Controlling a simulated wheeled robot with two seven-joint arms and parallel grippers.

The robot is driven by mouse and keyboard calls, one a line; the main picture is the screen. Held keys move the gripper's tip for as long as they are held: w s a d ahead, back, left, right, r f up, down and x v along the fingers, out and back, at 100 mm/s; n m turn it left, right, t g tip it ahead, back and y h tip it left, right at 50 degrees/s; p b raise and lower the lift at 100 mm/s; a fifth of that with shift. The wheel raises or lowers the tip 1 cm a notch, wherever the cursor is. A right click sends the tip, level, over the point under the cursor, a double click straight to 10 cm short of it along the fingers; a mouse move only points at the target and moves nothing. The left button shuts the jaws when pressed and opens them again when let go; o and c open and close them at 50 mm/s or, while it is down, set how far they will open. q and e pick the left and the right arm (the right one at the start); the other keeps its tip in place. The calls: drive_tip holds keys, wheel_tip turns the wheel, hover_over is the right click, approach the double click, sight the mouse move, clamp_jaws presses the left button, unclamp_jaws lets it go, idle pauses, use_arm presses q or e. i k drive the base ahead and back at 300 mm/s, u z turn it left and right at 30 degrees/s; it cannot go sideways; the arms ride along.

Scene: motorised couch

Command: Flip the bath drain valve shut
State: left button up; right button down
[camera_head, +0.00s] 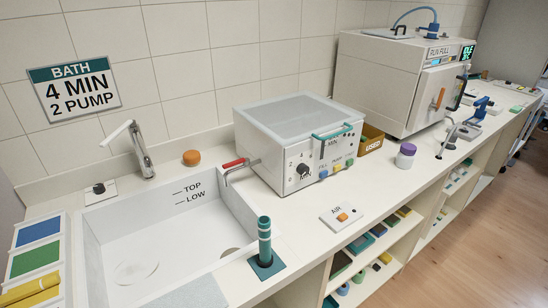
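The white bath (150,262) is a sunken basin at the left of the counter, with TOP and LOW lines on its inner back wall. It looks empty of anything solid; I cannot tell whether it holds water. A lever with a red handle (236,163) and a bent metal part stands at the bath's right back rim, beside the white machine. It looks like the drain valve; the red handle lies nearly level. Neither of my grippers shows in the view.
A tap (138,148) stands behind the bath; an orange knob-like cap (191,157) sits near it. A white lidded machine (300,140) stands close right of the lever. A teal upright handle (265,240) rises at the front rim. An AIR switch plate (342,217) lies on the counter.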

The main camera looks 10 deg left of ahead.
sight(245, 161)
drive_tip(key=u, duration=1.9)
drive_tip(key=k, duration=1.1)
drive_tip(key=z, duration=1.5)
drive_tip(key=i, duration=0.5)
drive_tip(key=u, duration=0.05)
